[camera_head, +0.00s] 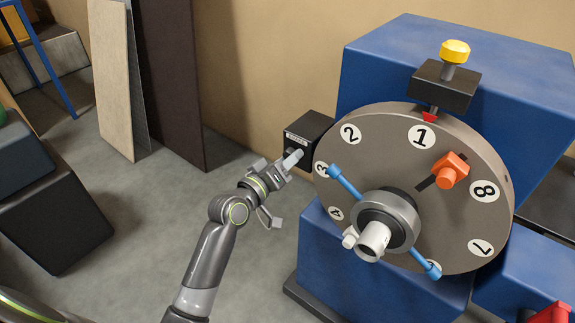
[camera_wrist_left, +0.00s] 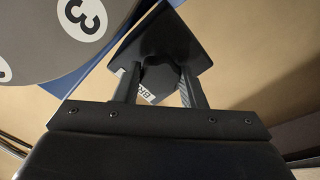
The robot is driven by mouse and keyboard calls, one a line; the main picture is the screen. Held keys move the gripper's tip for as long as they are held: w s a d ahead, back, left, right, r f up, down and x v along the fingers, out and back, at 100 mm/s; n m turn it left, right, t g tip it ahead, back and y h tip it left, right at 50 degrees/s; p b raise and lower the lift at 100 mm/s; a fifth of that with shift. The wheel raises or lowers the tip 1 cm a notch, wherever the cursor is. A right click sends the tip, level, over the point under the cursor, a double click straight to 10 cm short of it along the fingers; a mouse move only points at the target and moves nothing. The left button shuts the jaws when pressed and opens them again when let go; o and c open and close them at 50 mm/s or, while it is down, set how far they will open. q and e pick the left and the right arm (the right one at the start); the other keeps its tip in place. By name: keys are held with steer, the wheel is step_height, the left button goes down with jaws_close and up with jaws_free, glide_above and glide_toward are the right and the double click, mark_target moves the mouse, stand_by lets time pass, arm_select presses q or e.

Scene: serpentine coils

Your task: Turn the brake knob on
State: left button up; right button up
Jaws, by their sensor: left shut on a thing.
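The black brake box (camera_head: 311,126) sits on the left side of the blue machine, just left of the big numbered wheel. In the left wrist view, the dark brake knob (camera_wrist_left: 160,78) stands on the face of the box, with a white label partly hidden beside it. My left gripper (camera_head: 292,157) reaches up to the face of the box. In the left wrist view its two fingers (camera_wrist_left: 160,88) stand on either side of the knob and are shut on it. In the head view the fingers hide most of the knob. My right gripper is not in view.
The grey numbered wheel (camera_head: 340,137) stands close to the right of my left gripper, with a blue crossbar (camera_head: 344,180) and an orange knob (camera_head: 449,170). A yellow-topped plunger (camera_head: 454,52) stands above it. Panels (camera_head: 112,80) lean on the wall.

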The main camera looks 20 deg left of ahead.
arm_select(q)
steer(key=shift+f+m+b, duration=0.2)
steer(key=shift+m+b, duration=2.95)
steer(key=shift+m, duration=2.75)
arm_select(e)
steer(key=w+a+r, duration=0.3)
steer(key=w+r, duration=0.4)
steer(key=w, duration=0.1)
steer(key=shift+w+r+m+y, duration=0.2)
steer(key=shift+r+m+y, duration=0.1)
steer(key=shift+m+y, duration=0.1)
arm_select(q)
steer(key=o, duration=1)
steer(key=shift+r, duration=0.1)
